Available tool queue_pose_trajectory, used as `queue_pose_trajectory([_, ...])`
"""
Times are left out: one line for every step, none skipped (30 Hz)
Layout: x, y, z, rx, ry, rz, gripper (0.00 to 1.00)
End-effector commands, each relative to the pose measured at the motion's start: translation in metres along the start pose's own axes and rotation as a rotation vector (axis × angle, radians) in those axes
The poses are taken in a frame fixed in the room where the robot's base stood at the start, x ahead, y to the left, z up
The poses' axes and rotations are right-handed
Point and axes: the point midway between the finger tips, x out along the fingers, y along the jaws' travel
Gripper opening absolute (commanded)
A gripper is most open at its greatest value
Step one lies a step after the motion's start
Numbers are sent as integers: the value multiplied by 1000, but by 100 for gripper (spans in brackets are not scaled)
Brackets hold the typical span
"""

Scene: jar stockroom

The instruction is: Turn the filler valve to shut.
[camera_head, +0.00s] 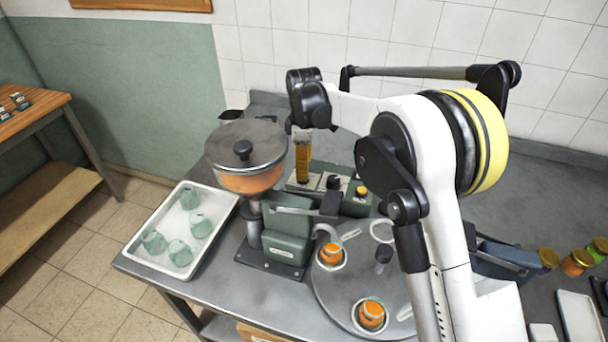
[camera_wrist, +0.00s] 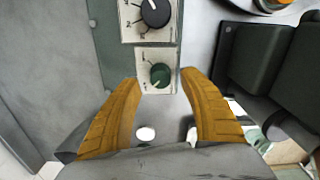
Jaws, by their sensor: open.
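The filler (camera_head: 287,238) is a green machine on the metal bench, with a lidded round hopper (camera_head: 250,178) of orange filling. Behind it is a low green control box (camera_head: 356,205) with pale plates and knobs. In the wrist view a green knob (camera_wrist: 160,76) sits on a pale marked plate, below a black dial (camera_wrist: 155,12). No label shows which one is the filler valve. My gripper (camera_head: 303,172) points down over the box, beside the hopper. Its yellow fingers (camera_wrist: 160,84) are open, with the green knob framed between their tips. I cannot tell whether they touch it.
A white tray (camera_head: 143,262) of several empty jars stands at left. A round turntable (camera_head: 345,297) with orange-filled jars (camera_head: 331,254) is in front. Several lidded jars (camera_head: 576,262) stand at right. The hopper and filler stand close to my gripper.

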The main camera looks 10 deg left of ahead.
Motion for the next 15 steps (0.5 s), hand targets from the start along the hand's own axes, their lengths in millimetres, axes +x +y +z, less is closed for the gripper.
queue_pose_trajectory([-13,0,0,0,0,0,50])
queue_pose_trajectory([-20,0,0,0,0,0,50])
queue_pose_trajectory([-29,0,0,0,0,0,50])
queue_pose_trajectory([-36,0,0,0,0,0,50])
queue_pose_trajectory([-42,0,0,0,0,0,50])
queue_pose_trajectory([-50,0,0,0,0,0,50])
queue_pose_trajectory([-55,0,0,0,0,0,50])
queue_pose_trajectory([-60,0,0,0,0,0,50])
queue_pose_trajectory([-66,0,0,0,0,0,50])
queue_pose_trajectory([-70,0,0,0,0,0,50])
queue_pose_trajectory([-73,0,0,0,0,0,50])
queue_pose_trajectory([-76,0,0,0,0,0,50])
queue_pose_trajectory([-78,0,0,0,0,0,50])
queue_pose_trajectory([-80,0,0,0,0,0,50])
queue_pose_trajectory([-81,0,0,0,0,0,50])
